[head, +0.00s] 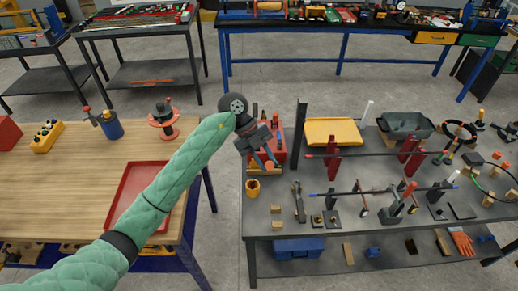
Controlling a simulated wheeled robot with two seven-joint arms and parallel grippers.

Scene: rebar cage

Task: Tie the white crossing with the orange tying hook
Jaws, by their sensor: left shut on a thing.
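My left gripper (268,162) hangs over the left end of the grey workbench, in front of a red box. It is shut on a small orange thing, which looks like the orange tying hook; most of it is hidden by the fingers. The rebar stands to the right of the gripper, apart from it: a rear bar (350,155) and a front bar (375,191) run across the bench on supports. White tips show at a rear upright rod (369,110) and near the right of the front bar (453,177). Which crossing is the white one is too small to tell. My right gripper is not in view.
A yellow tray (333,131) and a dark grey bin (405,124) stand at the back of the bench. An orange cup (253,187) stands at its left edge. Several small tools lie along the front. A wooden table (65,185) with a red tray (128,200) is at left.

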